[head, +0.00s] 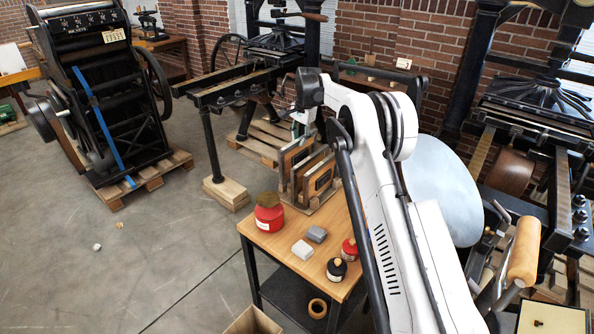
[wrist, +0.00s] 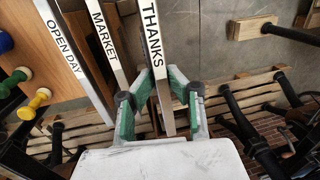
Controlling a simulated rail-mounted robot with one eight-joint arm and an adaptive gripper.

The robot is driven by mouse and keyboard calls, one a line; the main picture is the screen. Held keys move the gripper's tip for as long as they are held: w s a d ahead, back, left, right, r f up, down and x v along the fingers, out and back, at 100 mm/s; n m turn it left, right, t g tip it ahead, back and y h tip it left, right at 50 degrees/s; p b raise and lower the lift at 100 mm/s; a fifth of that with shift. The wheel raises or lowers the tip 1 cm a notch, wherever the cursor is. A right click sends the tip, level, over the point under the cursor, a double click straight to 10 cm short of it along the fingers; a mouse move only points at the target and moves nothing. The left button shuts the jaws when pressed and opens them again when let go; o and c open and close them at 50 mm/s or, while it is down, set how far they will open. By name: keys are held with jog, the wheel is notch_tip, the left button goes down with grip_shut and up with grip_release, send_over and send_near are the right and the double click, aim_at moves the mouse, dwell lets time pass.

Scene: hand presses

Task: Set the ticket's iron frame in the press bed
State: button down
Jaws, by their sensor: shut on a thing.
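My gripper (wrist: 160,82) is shut on the frame labelled THANKS (wrist: 152,30), its green-padded fingers on either side of it in the wrist view. The MARKET frame (wrist: 108,42) and the OPEN DAY frame (wrist: 70,52) stand beside it, to the left. An iron hand press (head: 240,82) with a long rail bed stands behind the table. Another press (head: 535,125) is at the right. I cannot tell which paper is the ticket.
A treadle press (head: 110,110) stands on a pallet at the left. The floor at left is largely clear.

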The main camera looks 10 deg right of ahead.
jog(key=shift+r+p, duration=1)
jog(key=shift+r, duration=1.95)
jog(key=c, duration=2.4)
grip_release()
grip_shut()
